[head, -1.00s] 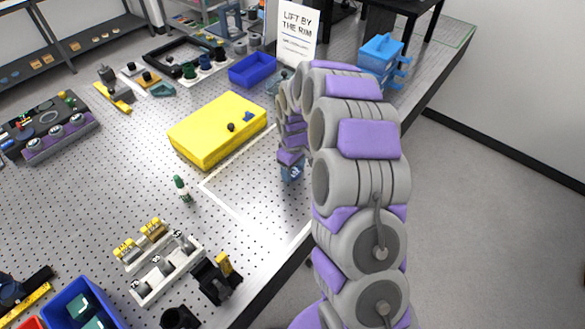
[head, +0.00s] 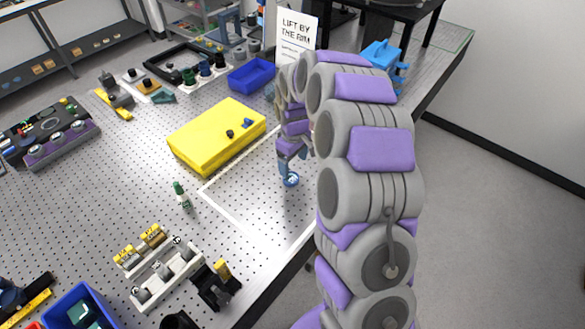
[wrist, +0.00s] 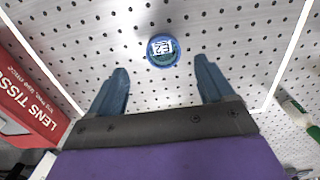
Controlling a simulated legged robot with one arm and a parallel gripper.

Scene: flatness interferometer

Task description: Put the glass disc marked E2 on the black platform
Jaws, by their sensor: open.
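The glass disc marked E2 (wrist: 162,50) lies on the perforated bench top inside a white outline, with a blue rim and a white label. It also shows in the head view (head: 291,180), just below my gripper (head: 287,164). In the wrist view my gripper (wrist: 162,70) is open and empty, its two blue fingers apart, with the disc just beyond the tips and roughly centred between them. I cannot tell which dark object is the black platform; my arm hides part of the bench.
A yellow block (head: 217,134) stands left of the outlined area. A red lens tissue box (wrist: 28,95) is at the left of the wrist view. A blue tray (head: 251,72) and a "lift by the rim" sign (head: 297,35) are behind.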

